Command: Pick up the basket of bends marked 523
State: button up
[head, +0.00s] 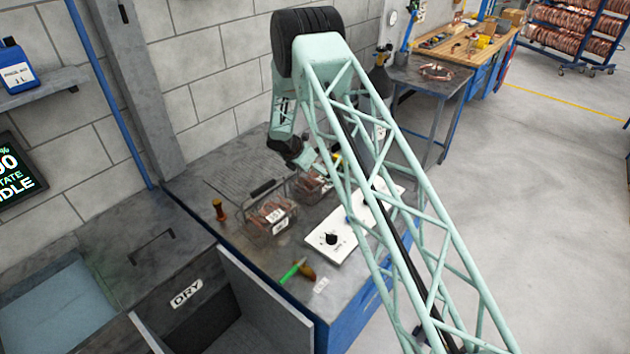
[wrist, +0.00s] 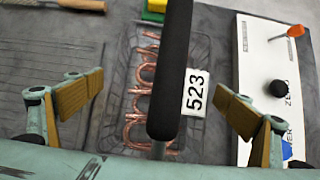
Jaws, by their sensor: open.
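The basket marked 523 (wrist: 195,92) is a wire basket of copper bends, with a black handle (wrist: 170,70) across its middle. It fills the centre of the wrist view. My gripper (wrist: 158,104) is open, with one tan-padded finger on each side of the handle and gaps between. In the head view my gripper (head: 322,168) is low over the farther basket (head: 312,188), which it and my arm partly hide. A nearer basket of bends (head: 268,216) stands beside it with its own white tag, too small to read surely.
A white panel with a black knob (head: 331,239) lies right of the baskets. A green-handled tool (head: 293,270) lies near the bench's front edge, and an orange-brown object (head: 218,209) stands at left. A wall and a grey post (head: 140,90) stand behind.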

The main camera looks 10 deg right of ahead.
jog(key=shift+c, duration=0.2)
jog(key=c, duration=1.4)
jog(key=shift+r, duration=0.2)
jog(key=shift+r+p, duration=0.3)
jog(key=shift+r, duration=4.55)
